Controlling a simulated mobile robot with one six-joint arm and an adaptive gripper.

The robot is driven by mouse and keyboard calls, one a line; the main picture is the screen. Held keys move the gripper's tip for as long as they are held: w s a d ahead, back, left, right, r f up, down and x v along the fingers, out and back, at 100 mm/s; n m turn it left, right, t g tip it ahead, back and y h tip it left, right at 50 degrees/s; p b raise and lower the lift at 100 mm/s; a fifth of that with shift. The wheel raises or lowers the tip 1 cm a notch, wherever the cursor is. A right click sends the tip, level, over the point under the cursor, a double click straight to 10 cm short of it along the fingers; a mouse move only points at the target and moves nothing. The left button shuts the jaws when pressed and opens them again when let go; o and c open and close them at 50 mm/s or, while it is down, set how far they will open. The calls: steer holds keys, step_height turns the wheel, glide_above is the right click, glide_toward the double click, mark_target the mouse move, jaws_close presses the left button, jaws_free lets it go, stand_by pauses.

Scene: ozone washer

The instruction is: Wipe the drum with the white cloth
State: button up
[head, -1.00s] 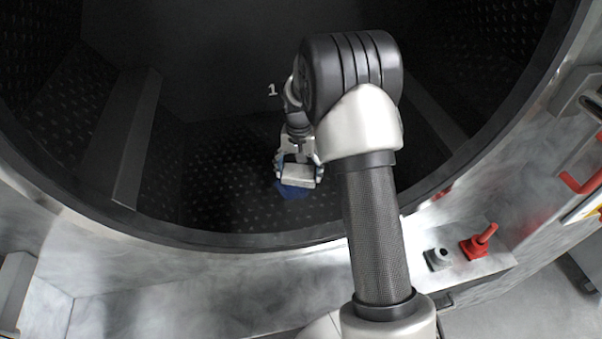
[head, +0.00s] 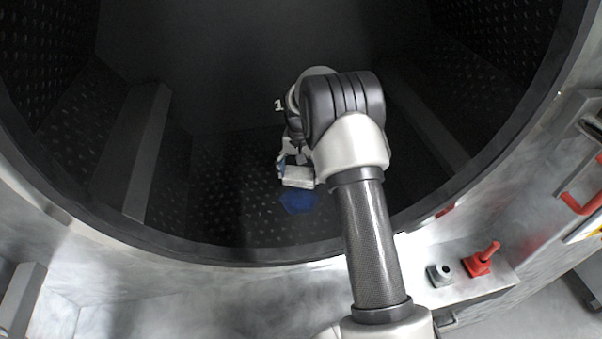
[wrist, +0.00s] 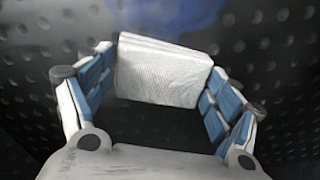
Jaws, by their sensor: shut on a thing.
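The white cloth (wrist: 163,72) is a folded, block-like pad held between the two blue-padded fingers of my gripper (wrist: 160,85) in the wrist view. In the head view my gripper (head: 297,172) is inside the drum, low over its perforated floor, with the white cloth (head: 298,178) at its tip. The drum (head: 235,205) is dark, round-mouthed and dimpled. A blue patch (head: 298,201) lies on the drum floor just in front of the cloth; it also shows at the top of the wrist view (wrist: 190,18). I cannot tell whether the cloth touches the floor.
A raised rib (head: 146,150) runs along the drum's left side, and another (head: 428,125) along the right. The metal drum rim (head: 200,250) curves below my arm. A red valve (head: 482,258) and a grey fitting (head: 440,274) sit on a ledge at lower right.

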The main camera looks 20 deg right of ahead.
mark_target(287, 175)
steer(key=shift+w+a+f, duration=0.1)
steer(key=shift+a+f, duration=0.05)
steer(key=shift+a, duration=0.8)
steer(key=shift+s+a+r, duration=0.1)
steer(key=shift+s+a, duration=0.15)
steer(key=shift+s, duration=1.05)
steer(key=shift+s+a+r, duration=0.1)
steer(key=shift+s+a, duration=0.2)
steer(key=shift+s, duration=1.05)
steer(key=shift+s+a, duration=0.25)
steer(key=shift+s, duration=1.05)
steer(key=shift+s+a+f+b, duration=0.1)
steer(key=shift+s+a+b, duration=0.15)
steer(key=shift+s, duration=0.7)
steer(key=shift+s+a+f+b, duration=0.1)
steer(key=shift+s+b, duration=0.1)
steer(key=shift+s, duration=0.75)
steer(key=shift+w+a+r, duration=0.15)
steer(key=shift+w+a, duration=0.05)
steer(key=shift+a, duration=0.85)
steer(key=shift+w+d+p, duration=0.4)
steer(key=shift+w, duration=1.6)
steer(key=shift+w+d+p, duration=0.4)
steer(key=shift+w+d, duration=0.05)
steer(key=shift+w, duration=1.5)
steer(key=shift+w+d+p, duration=0.4)
steer(key=shift+w, duration=1.6)
steer(key=shift+r+p, duration=1.9)
steer(key=shift+r, duration=1.1)
steer(key=shift+r, duration=0.1)
